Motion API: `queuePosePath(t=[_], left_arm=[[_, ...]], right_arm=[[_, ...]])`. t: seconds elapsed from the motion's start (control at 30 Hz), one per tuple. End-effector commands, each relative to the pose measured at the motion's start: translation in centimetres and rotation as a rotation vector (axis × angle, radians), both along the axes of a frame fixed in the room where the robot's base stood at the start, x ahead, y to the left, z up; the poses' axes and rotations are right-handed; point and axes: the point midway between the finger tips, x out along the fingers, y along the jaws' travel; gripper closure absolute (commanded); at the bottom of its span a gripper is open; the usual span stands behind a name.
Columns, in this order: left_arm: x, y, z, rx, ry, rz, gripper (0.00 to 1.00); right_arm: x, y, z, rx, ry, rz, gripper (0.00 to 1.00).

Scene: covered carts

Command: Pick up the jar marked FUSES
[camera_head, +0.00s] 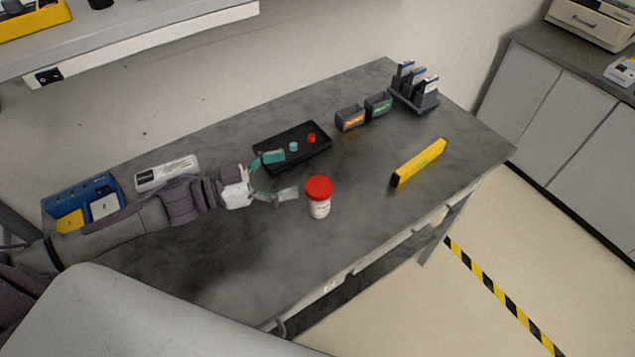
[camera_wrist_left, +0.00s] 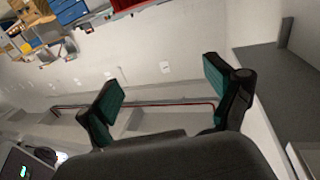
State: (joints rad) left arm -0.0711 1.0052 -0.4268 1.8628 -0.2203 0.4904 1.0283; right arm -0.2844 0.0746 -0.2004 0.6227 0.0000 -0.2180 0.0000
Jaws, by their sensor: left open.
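A white jar with a red lid (camera_head: 319,198) stands upright on the grey bench; its label is too small to read, so I cannot confirm the FUSES marking. It is the only jar I see on the bench. My left gripper (camera_head: 280,176) reaches in from the left with its fingers spread, a short way left of the jar and not touching it. Its two fingers also show apart and empty in the left wrist view (camera_wrist_left: 163,88). No jar is recognisable between them there. My right gripper is not in view.
Behind the gripper lies a black tray (camera_head: 318,151) with small red and teal pieces. A yellow bar (camera_head: 419,163) lies right of the jar. Two small bins (camera_head: 350,117) and a file rack (camera_head: 414,101) stand at the back. Bench front is clear.

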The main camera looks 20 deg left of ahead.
Motion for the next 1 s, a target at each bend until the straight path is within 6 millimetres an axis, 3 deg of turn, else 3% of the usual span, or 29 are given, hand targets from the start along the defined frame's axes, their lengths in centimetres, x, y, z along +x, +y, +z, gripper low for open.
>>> queuePosePath(t=[0.03, 0.17, 0.37, 0.63, 1.0], left_arm=[[0.0, 0.0, -0.8, -0.004, 0.005, 0.004, 0.09], [0.1, 0.0, -3.5, -0.004, 0.004, 0.005, 0.09], [0.0, 0.0, -7.1, -0.002, 0.005, 0.004, 0.09], [1.2, -1.6, -7.1, -0.002, 0.0, 0.001, 0.09], [4.4, -5.7, -7.1, -0.001, 0.001, 0.002, 0.09]], right_arm=[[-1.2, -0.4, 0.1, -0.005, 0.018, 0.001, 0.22], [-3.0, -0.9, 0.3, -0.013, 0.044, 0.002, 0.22], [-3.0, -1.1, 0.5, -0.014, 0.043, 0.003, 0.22], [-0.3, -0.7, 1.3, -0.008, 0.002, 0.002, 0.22], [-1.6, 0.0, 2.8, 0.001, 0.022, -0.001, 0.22]])
